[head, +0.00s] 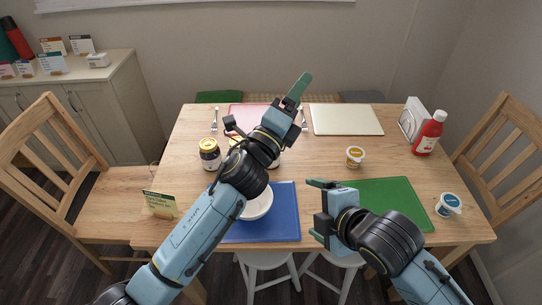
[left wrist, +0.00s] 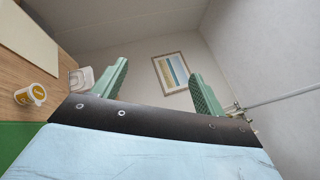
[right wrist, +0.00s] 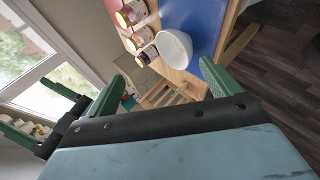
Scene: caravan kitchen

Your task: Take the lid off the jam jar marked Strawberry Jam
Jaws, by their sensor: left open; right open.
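A jar with a dark label and pale lid (head: 209,153) stands upright on the table left of my left forearm. The right wrist view shows several jars near a white bowl, one with a reddish label (right wrist: 131,13) and another (right wrist: 139,39) beside it. Their label words are too small to read, so I cannot tell which is Strawberry Jam. In the head view my left arm hides part of the jar area. My left gripper (head: 297,90) is open and empty, raised above the table's far side. My right gripper (head: 316,209) is open and empty above the front edge.
The white bowl (head: 258,205) is on a blue mat (head: 277,226). A green mat (head: 395,195), a yogurt cup (head: 355,156), a blue-labelled cup (head: 448,205) and a red bottle (head: 429,133) are to the right. A card (head: 160,204) stands front left. A pale board (head: 346,119) lies at the back.

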